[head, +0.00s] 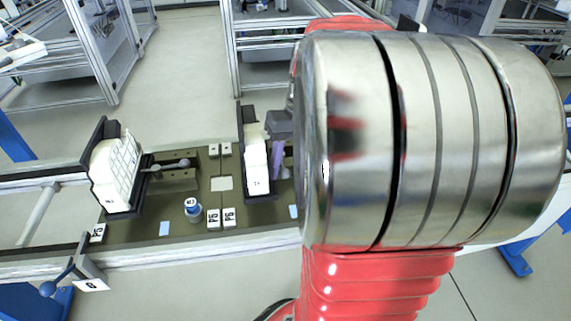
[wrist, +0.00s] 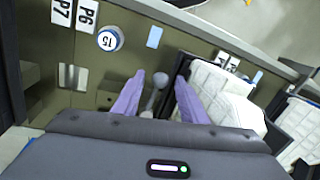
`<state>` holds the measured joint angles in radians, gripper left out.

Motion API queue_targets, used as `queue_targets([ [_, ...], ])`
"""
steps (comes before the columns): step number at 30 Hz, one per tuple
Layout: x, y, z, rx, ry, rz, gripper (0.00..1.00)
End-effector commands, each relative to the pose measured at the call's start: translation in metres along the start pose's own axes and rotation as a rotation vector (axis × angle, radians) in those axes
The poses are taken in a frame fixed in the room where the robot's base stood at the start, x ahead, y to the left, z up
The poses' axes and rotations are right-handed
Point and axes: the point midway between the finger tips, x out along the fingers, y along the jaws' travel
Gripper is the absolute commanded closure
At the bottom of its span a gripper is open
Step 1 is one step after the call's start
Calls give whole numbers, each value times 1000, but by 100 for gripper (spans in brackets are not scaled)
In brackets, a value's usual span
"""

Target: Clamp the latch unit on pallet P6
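Pallet P6 (wrist: 130,62) shows in the wrist view with its P6 label (wrist: 86,15) at the upper left; in the head view its label (head: 229,217) is left of my arm. The latch unit's grey ball-ended lever (wrist: 160,80) shows in the wrist view beside a white ribbed block (wrist: 228,100) in a black holder. My gripper (wrist: 159,78) is open, its purple fingers on either side of the lever; contact cannot be told. In the head view the gripper (head: 278,155) is just right of the white block (head: 257,165); the arm hides the pallet's right part and the lever.
Pallet P5 (head: 130,230) lies to the left with its own white block (head: 116,170), lever (head: 168,165) and blue-topped cylinder (head: 192,207). A cylinder marked 15 (wrist: 108,40) stands on P6. Framed machine guards (head: 235,45) stand behind the line.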

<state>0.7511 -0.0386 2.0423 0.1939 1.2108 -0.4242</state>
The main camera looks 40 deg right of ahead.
Motion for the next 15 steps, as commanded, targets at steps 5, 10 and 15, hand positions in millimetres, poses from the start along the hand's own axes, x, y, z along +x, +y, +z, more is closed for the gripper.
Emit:
queue_targets([
  [5,0,0,0,0,0,0,65],
  [10,0,0,0,0,0,0,77],
  [15,0,0,0,0,0,0,89],
])
